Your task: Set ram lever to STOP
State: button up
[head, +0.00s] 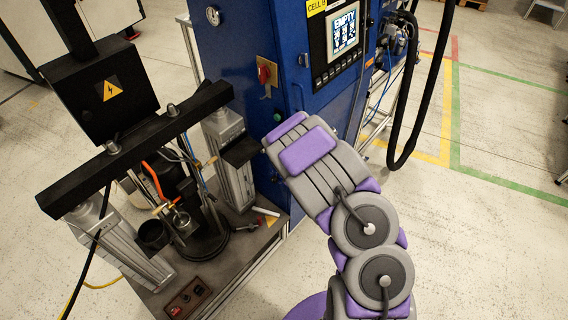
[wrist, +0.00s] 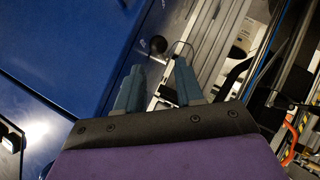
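My gripper (wrist: 159,72) shows two blue-grey fingers in the wrist view. They stand apart, with nothing held between them. I cannot tell whether either belongs to the ram lever. No STOP marking is legible, and I cannot pick out the lever for certain. In the head view my arm reaches to the cabinet's lower front, beside a black box (head: 240,151); its own links hide the fingertips.
The blue cabinet (head: 228,48) carries a screen (head: 342,30) and a red rotary switch (head: 265,73). The drum pump frame with its black crossbar (head: 140,146) stands at left. A red-button box (head: 187,299) sits on its base.

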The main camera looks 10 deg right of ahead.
jog(key=p+v, duration=1)
dwell(0.5)
dwell(0.3)
